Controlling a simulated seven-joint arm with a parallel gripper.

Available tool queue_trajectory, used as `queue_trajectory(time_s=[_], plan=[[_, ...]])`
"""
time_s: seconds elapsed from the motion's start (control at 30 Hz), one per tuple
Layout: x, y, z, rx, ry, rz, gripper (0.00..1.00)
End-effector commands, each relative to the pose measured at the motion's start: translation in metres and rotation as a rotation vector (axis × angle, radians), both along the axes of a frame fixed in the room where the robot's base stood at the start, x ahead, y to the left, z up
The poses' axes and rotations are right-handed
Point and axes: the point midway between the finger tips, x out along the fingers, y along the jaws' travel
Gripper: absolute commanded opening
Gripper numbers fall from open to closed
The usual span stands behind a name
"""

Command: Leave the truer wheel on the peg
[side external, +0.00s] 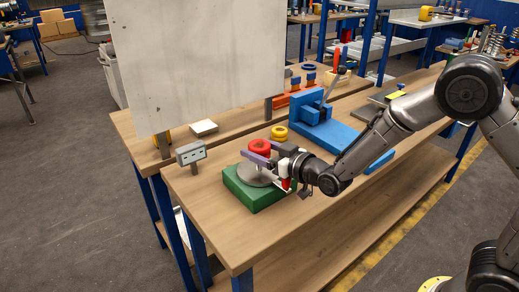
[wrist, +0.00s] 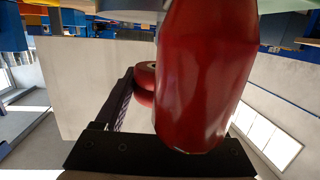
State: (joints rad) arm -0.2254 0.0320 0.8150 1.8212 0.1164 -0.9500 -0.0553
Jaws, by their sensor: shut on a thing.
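A red wheel (side external: 260,146) is held between the fingers of my gripper (side external: 267,152), over a grey disc (side external: 249,174) on a green block (side external: 262,198). It also shows in the wrist view as a red ring (wrist: 144,84) beside a dark finger, partly hidden by a large red body in the foreground. Two stacked yellow rings (side external: 279,133) stand behind it on the bench. No peg shows clearly; I cannot tell whether the red wheel is around one or touches the disc.
A grey box with a dark-marked face (side external: 190,152) stands left of the green block. A blue fixture (side external: 318,125) with a lever is behind to the right. A large pale panel (side external: 200,65) rises at the back left. The bench's front left (side external: 222,235) is clear.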

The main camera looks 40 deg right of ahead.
Motion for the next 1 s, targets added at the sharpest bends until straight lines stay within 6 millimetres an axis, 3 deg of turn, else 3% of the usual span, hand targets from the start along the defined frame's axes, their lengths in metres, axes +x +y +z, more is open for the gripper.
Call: queue_trajectory(time_s=[1.0], plan=[[0.0004, 0.0000, -0.0053, 0.000, -0.001, 0.000, 0.07]])
